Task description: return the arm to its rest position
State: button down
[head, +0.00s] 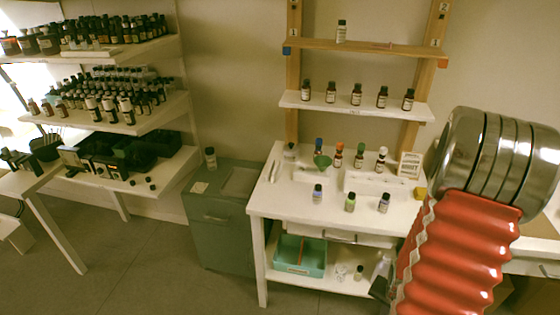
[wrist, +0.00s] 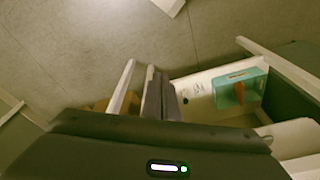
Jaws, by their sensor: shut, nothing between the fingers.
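My arm shows at the right of the head view as a red ribbed sleeve with a metal joint, in front of the table's right side. My gripper (wrist: 160,78) is in the wrist view, its two dark fingers together and empty. It points down past the table's lower part toward the grey floor (wrist: 80,40). In the head view most of the gripper is hidden behind the sleeve or out of frame.
A grey-green cabinet (head: 222,225) stands left, with bottle shelves beyond. Floor at front left is clear.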

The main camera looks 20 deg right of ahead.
jog(key=w+a+r+n+t+y, duration=0.1)
jog(key=a+r+n, duration=0.5)
jog(key=a+r, duration=0.9)
jog(key=w+a+r+n+t, duration=0.3)
jog(key=a+r+n, duration=0.3)
jog(key=a+r, duration=0.8)
notch_tip(320, 180, up, 7)
jog(key=shift+w+a+f+y, duration=0.15)
jog(key=shift+w+a+y, duration=0.2)
jog(key=shift+w+y, duration=0.05)
